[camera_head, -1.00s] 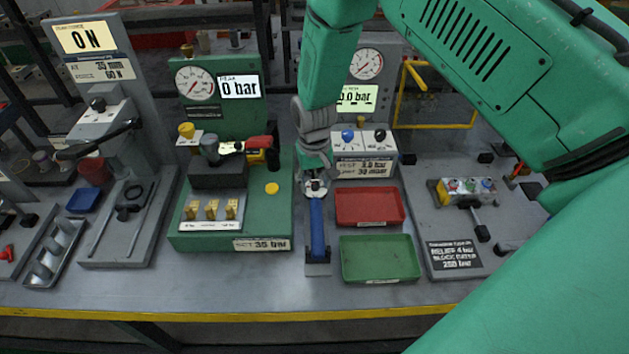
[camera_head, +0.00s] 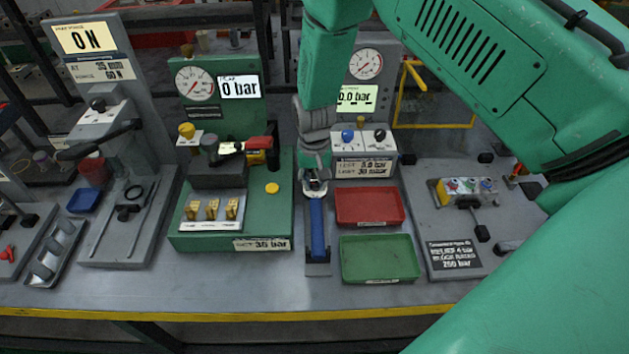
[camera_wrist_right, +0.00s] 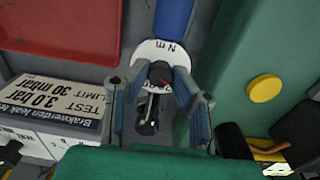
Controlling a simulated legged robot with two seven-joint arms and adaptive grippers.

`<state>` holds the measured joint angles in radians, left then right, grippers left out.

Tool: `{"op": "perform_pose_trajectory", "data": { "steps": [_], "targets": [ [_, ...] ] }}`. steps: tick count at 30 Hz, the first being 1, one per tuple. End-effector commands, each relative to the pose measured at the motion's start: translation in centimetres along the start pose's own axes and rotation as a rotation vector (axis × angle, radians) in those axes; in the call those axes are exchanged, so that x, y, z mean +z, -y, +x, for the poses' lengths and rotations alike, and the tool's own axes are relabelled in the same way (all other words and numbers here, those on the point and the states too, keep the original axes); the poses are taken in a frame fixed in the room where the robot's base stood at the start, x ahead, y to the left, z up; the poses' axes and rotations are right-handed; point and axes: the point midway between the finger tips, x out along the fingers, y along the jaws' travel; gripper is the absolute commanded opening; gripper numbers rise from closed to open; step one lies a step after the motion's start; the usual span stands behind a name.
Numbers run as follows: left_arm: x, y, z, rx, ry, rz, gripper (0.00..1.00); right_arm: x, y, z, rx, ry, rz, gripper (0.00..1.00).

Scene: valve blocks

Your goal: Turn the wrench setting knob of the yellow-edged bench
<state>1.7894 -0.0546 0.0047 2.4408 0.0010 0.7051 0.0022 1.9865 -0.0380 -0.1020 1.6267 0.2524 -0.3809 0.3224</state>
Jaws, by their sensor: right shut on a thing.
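The torque wrench, with its blue handle (camera_head: 318,225), lies in a grey holder on the bench, pointing toward the front edge. My right gripper (camera_head: 315,186) reaches down over the wrench's far end and hides part of it in the head view. In the right wrist view, the wrench has a white dial marked N m (camera_wrist_right: 158,52). The fingers of my right gripper (camera_wrist_right: 160,88) are shut on the knob from both sides. My left gripper is not in view.
The bench has a yellow front edge (camera_head: 230,316). A red tray (camera_head: 370,206) and a green tray (camera_head: 380,259) lie right of the wrench. A green gauge stand (camera_head: 235,243) stands close on its left. A test box with knobs (camera_head: 364,150) stands behind the red tray.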

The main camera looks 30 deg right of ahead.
Motion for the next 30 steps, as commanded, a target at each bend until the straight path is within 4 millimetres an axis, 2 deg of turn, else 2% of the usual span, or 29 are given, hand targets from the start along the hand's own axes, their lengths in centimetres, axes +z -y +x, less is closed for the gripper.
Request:
{"op": "perform_pose_trajectory", "data": {
  "steps": [15, 22, 30],
  "targets": [
    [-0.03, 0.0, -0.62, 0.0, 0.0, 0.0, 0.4, -0.11, 0.01, -0.06, 0.0, 0.005, 0.441, 0.0],
    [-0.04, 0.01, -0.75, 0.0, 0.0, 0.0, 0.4, -0.11, 0.04, -0.08, -0.001, 0.008, 0.57, 0.0],
    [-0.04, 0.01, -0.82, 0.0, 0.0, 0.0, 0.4, -0.13, 0.01, -0.09, -0.002, 0.01, 0.64, 0.0]
  ]
}}
